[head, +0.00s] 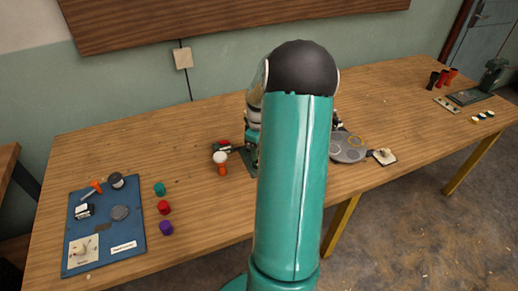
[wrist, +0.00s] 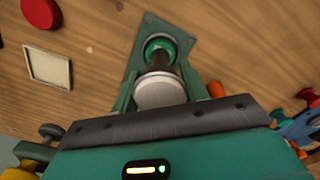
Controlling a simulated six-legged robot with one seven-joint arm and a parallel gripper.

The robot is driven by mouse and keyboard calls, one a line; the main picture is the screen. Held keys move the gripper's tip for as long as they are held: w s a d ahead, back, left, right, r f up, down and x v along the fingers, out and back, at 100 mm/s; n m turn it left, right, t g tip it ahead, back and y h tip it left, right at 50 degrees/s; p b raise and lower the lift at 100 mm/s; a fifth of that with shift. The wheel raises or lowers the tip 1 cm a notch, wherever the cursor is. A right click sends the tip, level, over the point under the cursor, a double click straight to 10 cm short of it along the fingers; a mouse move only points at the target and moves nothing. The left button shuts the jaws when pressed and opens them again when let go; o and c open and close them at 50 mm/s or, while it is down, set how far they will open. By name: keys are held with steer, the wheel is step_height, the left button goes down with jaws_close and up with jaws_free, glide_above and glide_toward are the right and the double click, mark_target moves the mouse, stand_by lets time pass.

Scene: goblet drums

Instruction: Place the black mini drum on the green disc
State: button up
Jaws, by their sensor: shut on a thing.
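In the wrist view my gripper (wrist: 159,78) has its green fingers shut on the black mini drum. The drum shows a pale grey round head (wrist: 160,92) towards the camera and a dark body beyond it. Past the drum's far end is a green disc (wrist: 158,42) with a pale ring, on a dark green plate (wrist: 183,38). The drum's far end overlaps the disc in this view; I cannot tell whether they touch. In the head view my arm hides the gripper and the held drum, and only part of the green plate (head: 247,160) shows beside it.
An orange drum with a white head (head: 221,160) stands left of my arm, near a red-and-black item (head: 222,146). A blue board (head: 104,232) with small items lies front left, beside teal, red and purple discs. A grey plate (head: 348,149) lies right of my arm.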

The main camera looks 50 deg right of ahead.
steer(key=shift+f, duration=0.25)
steer(key=o, duration=1)
step_height(320, 180, up, 12)
steer(key=shift+r, duration=0.1)
steer(key=shift+a+r, duration=0.1)
steer(key=w+a+r+t+h, duration=0.15)
steer(key=a+r, duration=0.35)
steer(key=a, duration=0.5)
steer(key=w+a+r, duration=0.2)
steer(key=a+r, duration=0.2)
steer(key=a, duration=0.7)
steer(key=s+a+t, duration=0.1)
steer(key=s+a, duration=0.2)
steer(key=a, duration=0.3)
steer(key=s+a+r+m+t+y, duration=0.1)
steer(key=s+a, duration=0.3)
steer(key=a, duration=0.3)
steer(key=s+a+r+t, duration=0.1)
steer(key=s+a+t, duration=0.1)
steer(key=s+a, duration=0.2)
steer(key=shift+s+a+r+y, duration=0.1)
steer(key=shift+a+y, duration=0.05)
steer(key=shift+a, duration=0.65)
steer(key=shift+s+a+r+y, duration=0.1)
steer(key=shift+a, duration=0.7)
